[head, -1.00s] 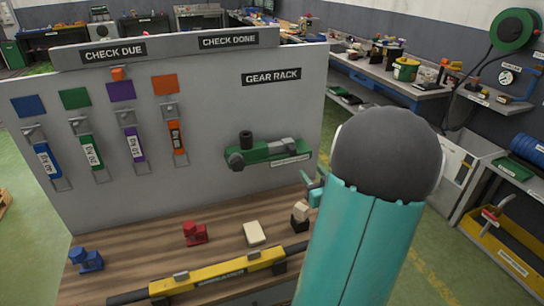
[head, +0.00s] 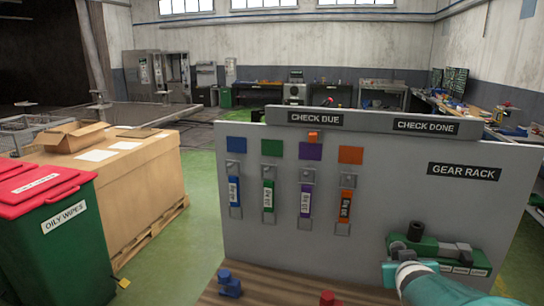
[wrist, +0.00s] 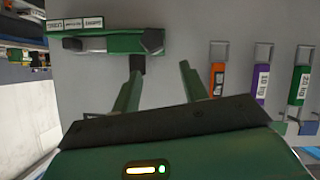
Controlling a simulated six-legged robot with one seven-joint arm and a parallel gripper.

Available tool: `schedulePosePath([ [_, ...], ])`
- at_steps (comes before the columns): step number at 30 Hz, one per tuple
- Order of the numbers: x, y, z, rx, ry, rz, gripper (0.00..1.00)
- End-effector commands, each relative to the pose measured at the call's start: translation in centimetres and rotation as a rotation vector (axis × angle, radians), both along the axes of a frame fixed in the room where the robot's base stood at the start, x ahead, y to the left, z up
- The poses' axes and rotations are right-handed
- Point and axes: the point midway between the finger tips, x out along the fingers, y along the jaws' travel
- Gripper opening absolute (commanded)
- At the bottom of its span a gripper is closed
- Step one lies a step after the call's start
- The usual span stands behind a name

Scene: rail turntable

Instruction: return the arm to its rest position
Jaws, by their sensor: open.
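My gripper (wrist: 160,82) is open in the wrist view, with its two green fingers apart and only the grey board visible between them. In the head view my teal arm (head: 440,288) reaches in at the lower right corner, in front of the board's lower right. The green device with a black knob (head: 440,252) on the board is close behind it. In the wrist view this device (wrist: 105,40) appears upside down, its dark knob near the left fingertip. I cannot tell whether they touch.
The grey board (head: 300,245) carries several labelled tags under coloured squares. A wooden bench top (head: 265,285) below it holds a blue piece (head: 229,284) and a red piece (head: 327,298).

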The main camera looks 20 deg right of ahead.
Motion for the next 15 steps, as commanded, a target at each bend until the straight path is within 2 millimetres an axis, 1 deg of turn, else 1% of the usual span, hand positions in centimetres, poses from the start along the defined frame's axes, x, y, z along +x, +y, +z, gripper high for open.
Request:
schedulePosePath([
  [1,0.3,2.6,0.7,0.014,0.026,0.022,0.44],
  [2,0.2,3.9,0.9,0.027,0.047,0.029,0.44],
  [3,0.0,5.7,1.1,0.046,0.075,0.042,0.44],
  [5,-0.5,8.5,1.4,0.077,0.119,0.063,0.44],
  [6,-1.0,10.4,1.5,0.099,0.148,0.082,0.44],
  [8,-1.9,13.3,1.7,0.134,0.196,0.115,0.44],
  [9,-2.6,15.2,1.7,0.158,0.227,0.14,0.44],
  [11,-4.0,18.2,1.8,0.197,0.279,0.182,0.44],
  [12,-5.0,20.0,1.8,0.22,0.313,0.214,0.44],
  [15,-7.7,24.1,1.8,0.275,0.396,0.295,0.44],
])
